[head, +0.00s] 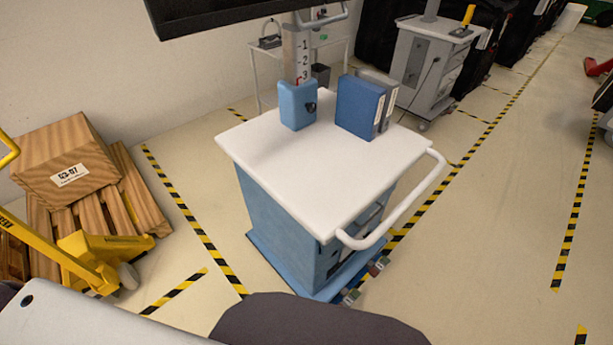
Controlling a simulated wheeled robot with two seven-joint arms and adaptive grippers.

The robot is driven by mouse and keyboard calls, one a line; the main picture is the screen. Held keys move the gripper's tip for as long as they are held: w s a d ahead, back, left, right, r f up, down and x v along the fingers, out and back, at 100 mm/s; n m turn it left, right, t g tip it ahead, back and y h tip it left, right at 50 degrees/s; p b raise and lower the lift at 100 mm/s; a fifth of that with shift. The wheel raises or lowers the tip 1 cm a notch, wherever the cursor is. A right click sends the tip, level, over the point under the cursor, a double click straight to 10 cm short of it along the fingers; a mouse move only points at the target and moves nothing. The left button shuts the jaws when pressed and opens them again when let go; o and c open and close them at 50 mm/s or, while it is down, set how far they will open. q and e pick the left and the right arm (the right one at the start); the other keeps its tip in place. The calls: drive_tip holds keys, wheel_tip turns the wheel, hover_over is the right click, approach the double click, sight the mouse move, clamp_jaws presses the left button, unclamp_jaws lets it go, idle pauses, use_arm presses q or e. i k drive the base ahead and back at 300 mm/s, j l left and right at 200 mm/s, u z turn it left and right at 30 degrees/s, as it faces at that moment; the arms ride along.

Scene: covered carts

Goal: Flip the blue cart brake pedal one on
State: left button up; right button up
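The blue cart (272,222) stands in the middle of the head view, with a white top (300,170) and a white push handle (400,210) on its right side. Small pedals sit low at its base on the handle side: one at the right (378,265) and one at the front (349,295). They are too small for me to tell which is the brake pedal or how either is set. Neither of my grippers is in view.
A yellow pallet jack (85,255) and a wooden crate (65,160) stand at the left. A grey cart (425,75) stands behind. Floor right of the cart is clear.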

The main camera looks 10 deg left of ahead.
sight(349, 300)
drive_tip(key=k+l, duration=0.15)
drive_tip(key=k, duration=0.35)
drive_tip(key=k+l+z, duration=0.15)
drive_tip(key=k, duration=0.3)
